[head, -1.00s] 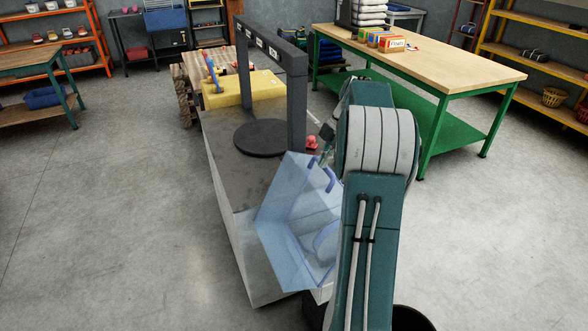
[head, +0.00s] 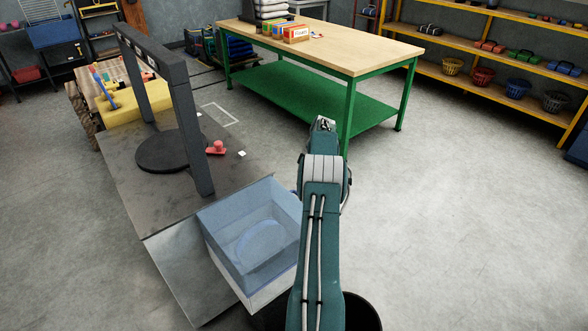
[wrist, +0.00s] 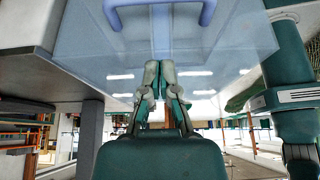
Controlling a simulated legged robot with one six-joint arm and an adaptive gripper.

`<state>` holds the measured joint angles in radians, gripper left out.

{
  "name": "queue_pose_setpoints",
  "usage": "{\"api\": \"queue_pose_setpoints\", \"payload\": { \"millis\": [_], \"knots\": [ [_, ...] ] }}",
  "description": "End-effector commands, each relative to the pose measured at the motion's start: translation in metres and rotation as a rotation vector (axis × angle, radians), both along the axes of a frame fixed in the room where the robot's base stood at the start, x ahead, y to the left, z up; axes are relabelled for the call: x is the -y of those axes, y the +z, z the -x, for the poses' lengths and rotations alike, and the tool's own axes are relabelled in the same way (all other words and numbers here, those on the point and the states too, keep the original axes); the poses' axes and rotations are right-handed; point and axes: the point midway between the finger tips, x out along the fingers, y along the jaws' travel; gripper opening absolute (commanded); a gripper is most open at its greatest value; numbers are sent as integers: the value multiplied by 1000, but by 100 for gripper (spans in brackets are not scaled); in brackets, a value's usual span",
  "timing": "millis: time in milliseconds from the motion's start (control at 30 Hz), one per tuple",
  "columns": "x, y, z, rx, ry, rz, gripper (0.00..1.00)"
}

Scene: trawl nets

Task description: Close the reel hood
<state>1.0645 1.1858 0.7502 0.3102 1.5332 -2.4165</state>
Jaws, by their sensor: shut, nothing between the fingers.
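The reel hood (head: 232,232) is a clear blue box-shaped cover at the near end of the grey bench, left of my arm. A round reel shape (head: 262,243) shows through it, above a white lower part (head: 270,292). I cannot tell whether the hood is fully down. In the wrist view the hood's clear panel (wrist: 235,45) spans the top, with a blue bar handle (wrist: 160,8) at the upper edge. My gripper (wrist: 166,66) is shut and empty, its tips in front of the panel below the handle; contact is unclear. The head view does not show the gripper clearly.
The grey bench (head: 130,195) carries a dark frame (head: 190,130), a round plate (head: 172,150) and a red knob (head: 215,148). A green-legged table (head: 350,60) stands behind my arm. The floor to the right (head: 460,220) is clear.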

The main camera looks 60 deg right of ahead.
Motion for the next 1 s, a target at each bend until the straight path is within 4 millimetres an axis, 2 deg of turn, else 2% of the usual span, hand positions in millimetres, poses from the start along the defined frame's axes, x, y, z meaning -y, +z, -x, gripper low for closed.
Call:
{"api": "queue_pose_setpoints", "payload": {
  "millis": [33,200,400,633,1000],
  "knots": [
    [5,-13,2,-1,0,-2,0],
    [18,-44,6,-1,0,-1,0],
    [26,-67,8,0,0,0,0],
    [30,-78,9,0,0,1,0],
    [31,-79,9,0,0,1,0]
  ]
}}
